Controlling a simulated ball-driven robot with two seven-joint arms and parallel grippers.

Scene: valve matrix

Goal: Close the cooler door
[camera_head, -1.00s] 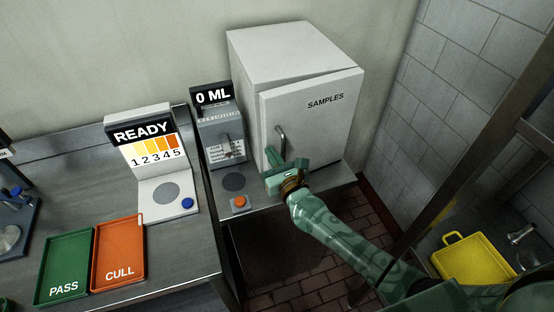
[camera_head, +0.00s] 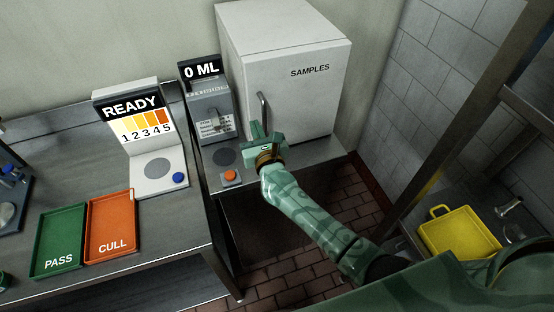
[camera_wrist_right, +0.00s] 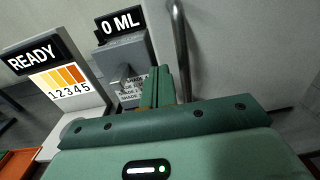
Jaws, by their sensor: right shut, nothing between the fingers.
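The cooler is a white box marked SAMPLES, standing at the back on the metal counter. Its door (camera_head: 310,100) looks flush with the cooler body (camera_head: 280,30), with no clear gap in the head view. The grey bar handle (camera_head: 262,108) is on the door's left side and also shows in the right wrist view (camera_wrist_right: 181,50). My right gripper (camera_head: 258,132) is shut and empty, close to the lower end of the handle, in front of the door. I cannot tell whether it touches the door. My left gripper is not in view.
A 0 ML dispenser (camera_head: 208,110) with an orange button (camera_head: 230,176) stands just left of the cooler. Further left are the READY reader (camera_head: 140,130), a green PASS tray (camera_head: 60,238) and an orange CULL tray (camera_head: 110,222). A yellow tray (camera_head: 460,232) is at the right.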

